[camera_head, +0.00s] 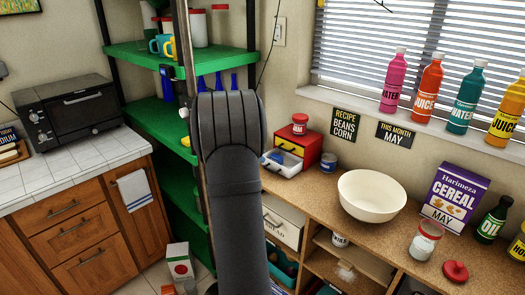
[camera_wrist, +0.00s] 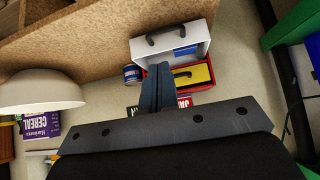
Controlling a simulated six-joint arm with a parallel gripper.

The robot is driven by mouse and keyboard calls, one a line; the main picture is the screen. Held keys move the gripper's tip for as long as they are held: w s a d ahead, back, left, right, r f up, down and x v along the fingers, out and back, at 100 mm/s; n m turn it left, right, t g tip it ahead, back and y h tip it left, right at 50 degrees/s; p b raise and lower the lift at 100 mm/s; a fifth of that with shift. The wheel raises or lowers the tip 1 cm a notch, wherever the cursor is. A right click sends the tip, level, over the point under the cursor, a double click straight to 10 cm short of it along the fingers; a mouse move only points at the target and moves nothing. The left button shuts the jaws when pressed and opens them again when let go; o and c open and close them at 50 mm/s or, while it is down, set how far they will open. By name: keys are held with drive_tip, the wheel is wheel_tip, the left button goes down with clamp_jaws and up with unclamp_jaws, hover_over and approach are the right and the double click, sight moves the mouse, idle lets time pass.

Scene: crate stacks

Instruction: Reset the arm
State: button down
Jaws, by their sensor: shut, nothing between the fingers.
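My gripper (camera_wrist: 156,72) shows in the wrist view with its two dark fingers together and nothing between them. The fingers overlap the view of the small red drawer box (camera_wrist: 205,93), whose white drawer (camera_wrist: 138,48) is pulled out. In the head view my dark grey arm rises through the middle, and my gripper cannot be made out there. The red box (camera_head: 322,141) stands on the wooden counter right of the arm, with a red-lidded jar (camera_head: 300,124) on top.
On the counter (camera_head: 400,228) stand a can (camera_head: 328,161), a cream bowl (camera_head: 372,195), a cereal box (camera_head: 455,193), an oil bottle (camera_head: 493,220) and an open jar (camera_head: 426,242) beside a red lid (camera_head: 455,271). Several bottles line the windowsill. A green shelf (camera_head: 135,57) stands left of the arm.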

sight(271, 171)
idle(0.3)
drive_tip(key=x, duration=1)
drive_tip(key=shift+w+d+r, duration=0.1)
drive_tip(key=shift+w+d, duration=0.15)
drive_tip(key=shift+s+a+r, duration=0.2)
drive_tip(key=shift+s+a, duration=0.05)
drive_tip(key=shift+a, duration=0.05)
drive_tip(key=v, duration=1)
drive_tip(key=x, duration=0.7)
drive_tip(key=shift+d+f, duration=0.1)
drive_tip(key=shift+f, duration=0.15)
drive_tip(key=shift+w+f, duration=0.1)
